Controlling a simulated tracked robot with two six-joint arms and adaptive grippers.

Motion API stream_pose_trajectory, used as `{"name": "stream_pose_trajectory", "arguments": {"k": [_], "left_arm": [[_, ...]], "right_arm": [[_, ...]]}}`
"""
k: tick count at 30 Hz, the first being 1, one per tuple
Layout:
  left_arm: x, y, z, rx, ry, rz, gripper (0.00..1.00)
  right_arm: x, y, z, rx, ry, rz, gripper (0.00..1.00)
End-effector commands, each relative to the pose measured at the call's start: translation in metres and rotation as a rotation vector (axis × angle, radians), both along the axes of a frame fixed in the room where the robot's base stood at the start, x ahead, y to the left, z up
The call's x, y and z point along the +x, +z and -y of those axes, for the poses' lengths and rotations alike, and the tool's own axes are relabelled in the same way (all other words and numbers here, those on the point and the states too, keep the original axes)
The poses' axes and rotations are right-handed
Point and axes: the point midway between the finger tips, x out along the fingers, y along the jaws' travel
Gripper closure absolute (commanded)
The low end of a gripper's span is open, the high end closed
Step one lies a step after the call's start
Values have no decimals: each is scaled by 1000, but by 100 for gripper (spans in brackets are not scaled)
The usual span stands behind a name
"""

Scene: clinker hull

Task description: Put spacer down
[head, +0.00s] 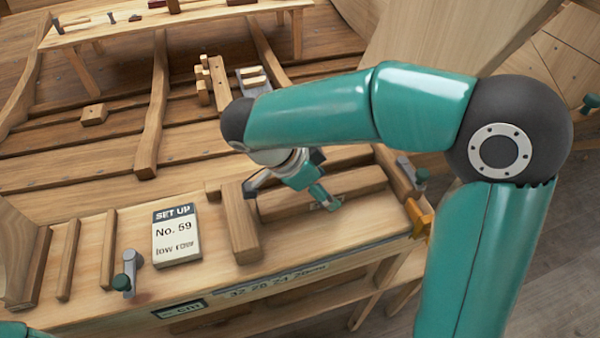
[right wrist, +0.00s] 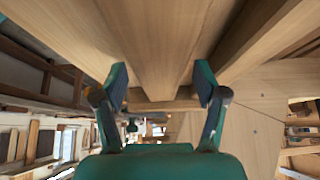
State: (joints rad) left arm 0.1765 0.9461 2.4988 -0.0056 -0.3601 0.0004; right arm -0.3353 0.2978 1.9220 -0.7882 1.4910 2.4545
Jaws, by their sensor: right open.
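Wooden bars that could be the spacer lie on the workbench (head: 215,285); I cannot tell for sure which one it is. A long bar (head: 355,188) lies on the right part of the bench, beside a shorter block (head: 240,225). My right gripper (head: 294,194) is over this part of the bench, partly hidden by its own arm. In the right wrist view my right gripper (right wrist: 160,84) is open, its two fingers apart on either side of a wooden piece (right wrist: 152,55). Touch cannot be told. My left gripper is out of view.
A card reading "SET UP No. 59 low row" (head: 177,235) lies left of the block. Several slim bars (head: 68,260) and a clamp (head: 126,275) are further left. Another clamp (head: 415,175) is at the right end. A stool-like bench (head: 170,22) stands behind.

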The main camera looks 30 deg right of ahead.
Motion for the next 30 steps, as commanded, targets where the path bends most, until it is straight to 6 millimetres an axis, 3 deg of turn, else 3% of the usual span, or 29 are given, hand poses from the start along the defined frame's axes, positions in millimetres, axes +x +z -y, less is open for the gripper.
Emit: {"name": "stream_pose_trajectory", "arguments": {"k": [16,21,30], "left_arm": [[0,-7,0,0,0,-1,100],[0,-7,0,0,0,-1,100],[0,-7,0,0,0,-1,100]], "right_arm": [[11,82,-53,3,3,1,29],[12,94,-60,1,1,0,29],[12,96,-61,1,1,0,29]]}}
